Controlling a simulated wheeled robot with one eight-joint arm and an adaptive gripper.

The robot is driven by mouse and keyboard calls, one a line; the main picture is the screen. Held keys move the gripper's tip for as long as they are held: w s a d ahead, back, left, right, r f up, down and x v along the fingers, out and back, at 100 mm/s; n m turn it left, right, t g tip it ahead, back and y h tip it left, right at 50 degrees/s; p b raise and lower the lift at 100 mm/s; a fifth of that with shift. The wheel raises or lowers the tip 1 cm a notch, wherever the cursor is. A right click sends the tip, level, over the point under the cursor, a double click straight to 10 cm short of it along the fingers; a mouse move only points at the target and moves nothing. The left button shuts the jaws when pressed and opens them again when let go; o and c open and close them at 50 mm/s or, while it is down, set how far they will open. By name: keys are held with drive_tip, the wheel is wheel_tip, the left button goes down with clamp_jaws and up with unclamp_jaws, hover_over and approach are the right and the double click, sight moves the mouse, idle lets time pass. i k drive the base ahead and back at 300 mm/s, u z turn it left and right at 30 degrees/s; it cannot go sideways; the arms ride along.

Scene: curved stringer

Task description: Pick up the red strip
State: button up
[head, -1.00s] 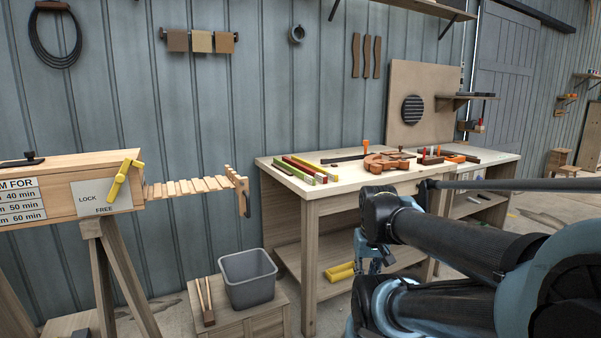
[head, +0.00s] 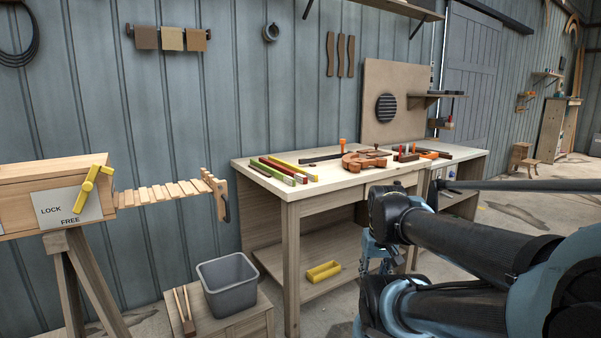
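The red strip (head: 275,169) lies flat on the left part of the workbench top (head: 340,180). It lies among several other strips side by side, including a yellow strip (head: 296,168) and green ones. My arm fills the lower right of the head view. What seems to be my gripper (head: 376,258) hangs below the dark wrist joint, to the right of the strips and in front of the bench. It is apart from the red strip. Its fingers are small and partly hidden by my arm, so their opening cannot be told.
A violin-like wooden body (head: 365,161) and clamps lie right of the strips. A yellow tray (head: 323,271) sits on the bench's lower shelf. A grey bin (head: 229,285) stands on a low wooden box at left. A wooden steam box (head: 50,192) stands farther left.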

sight(302, 179)
drive_tip(key=z, duration=2.15)
drive_tip(key=k, duration=1.05)
drive_tip(key=u, duration=2.1)
drive_tip(key=i, duration=1)
